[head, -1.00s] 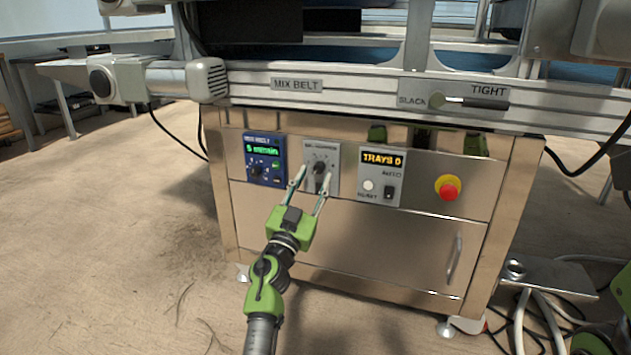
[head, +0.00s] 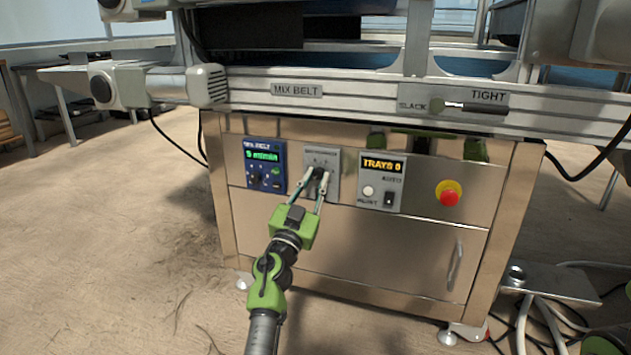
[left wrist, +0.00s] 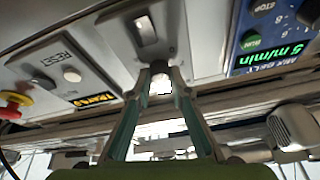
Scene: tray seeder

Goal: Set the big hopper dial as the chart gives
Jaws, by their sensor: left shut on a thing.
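The hopper dial (head: 319,174) is a dark knob on a grey plate (head: 334,158) in the middle of the steel cabinet front. My left gripper (head: 317,173) has its two fingertips closed on the knob, one on each side. In the left wrist view the knob (left wrist: 159,68) sits between the two fingertips (left wrist: 160,77). The plate's lettering and the dial's setting are too small and partly covered to read. The chart cannot be made out in these views.
Left of the dial is a blue belt panel (head: 265,166) with a green display. To the right are the TRAYS panel (head: 381,181), a red emergency button (head: 448,192) and, above, a slack/tight lever (head: 470,104). A door handle (head: 455,265) sticks out low on the right.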

